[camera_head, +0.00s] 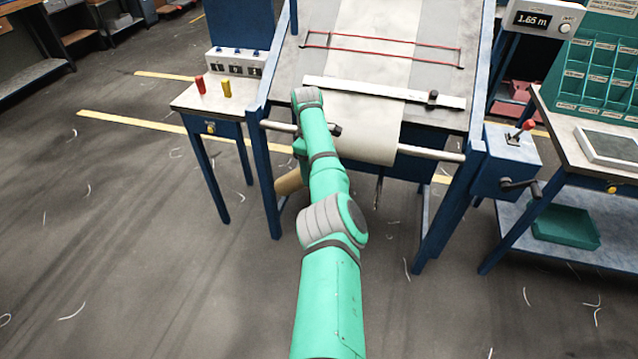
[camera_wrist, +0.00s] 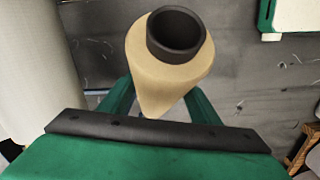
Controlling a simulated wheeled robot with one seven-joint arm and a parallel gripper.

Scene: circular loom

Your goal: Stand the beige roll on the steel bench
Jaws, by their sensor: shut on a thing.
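The beige roll (camera_wrist: 165,84) is a tapered tube with a dark, hollow core end facing the wrist camera. My gripper (camera_wrist: 160,96) is shut on it, one green finger on each side. In the head view, part of the beige roll (camera_head: 288,184) shows tilted beside my arm, low in front of the loom's left side. My arm hides the rest of it and the gripper there. A grey-topped bench (camera_head: 562,128) stands at the right and a small grey-topped table (camera_head: 187,98) at the left. I cannot tell which is the steel bench.
The blue-framed loom (camera_head: 268,180) stands ahead with pale cloth (camera_head: 368,135) over its front bar. A crank (camera_head: 520,185) juts out at its right. Red and yellow pieces (camera_head: 226,88) stand on the left table. A framed panel (camera_head: 610,145) lies on the right bench. The near floor is open.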

